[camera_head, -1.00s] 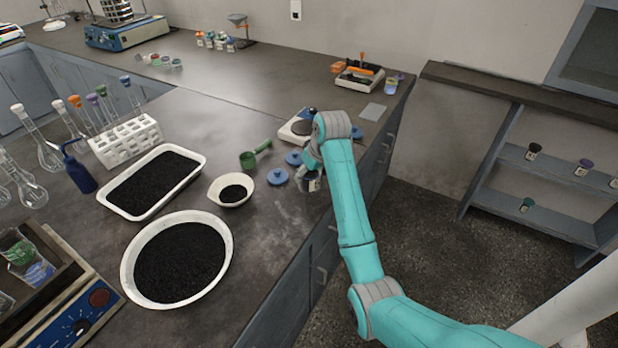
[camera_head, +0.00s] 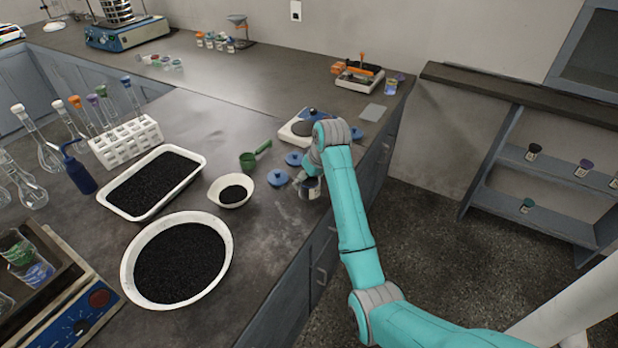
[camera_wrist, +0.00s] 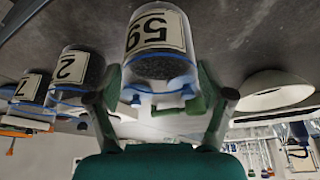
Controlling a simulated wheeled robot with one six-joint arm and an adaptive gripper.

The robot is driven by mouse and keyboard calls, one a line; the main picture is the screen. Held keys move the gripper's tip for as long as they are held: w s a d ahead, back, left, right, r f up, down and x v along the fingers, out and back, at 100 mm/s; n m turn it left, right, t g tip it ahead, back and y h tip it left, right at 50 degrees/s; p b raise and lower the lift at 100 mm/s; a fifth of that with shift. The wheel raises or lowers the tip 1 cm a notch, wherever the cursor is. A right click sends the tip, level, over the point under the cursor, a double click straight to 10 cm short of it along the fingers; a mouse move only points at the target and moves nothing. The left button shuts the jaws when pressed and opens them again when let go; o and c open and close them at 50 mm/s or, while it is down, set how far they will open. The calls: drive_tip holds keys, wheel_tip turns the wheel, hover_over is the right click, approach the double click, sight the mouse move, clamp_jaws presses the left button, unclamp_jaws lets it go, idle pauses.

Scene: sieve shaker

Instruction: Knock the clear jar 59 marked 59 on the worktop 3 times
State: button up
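Clear jar 59 (camera_wrist: 157,45) shows close up in the wrist view, with its label upside down in that picture, dark material inside and a blue band near its rim. My gripper (camera_wrist: 160,82) has one finger against each side of the jar, and looks shut on it. In the head view my gripper (camera_head: 307,172) holds the jar (camera_head: 311,191) at the right edge of the worktop (camera_head: 270,235). The jar looks upright. I cannot tell whether its base touches the worktop.
Blue lids (camera_head: 277,177) lie beside the gripper, with a green scoop (camera_head: 254,156) and a balance (camera_head: 301,128) behind. A small white bowl (camera_head: 230,190) and a large white sieve pan (camera_head: 130,262) stand left. Jars 2 (camera_wrist: 72,68) and 7 (camera_wrist: 33,88) show in the wrist view.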

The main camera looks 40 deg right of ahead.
drive_tip(key=shift+f, duration=0.25)
idle(0.4)
drive_tip(key=shift+f, duration=0.25)
drive_tip(key=c, duration=0.7)
drive_tip(key=shift+r, duration=1.55)
drive_tip(key=shift+c, duration=0.2)
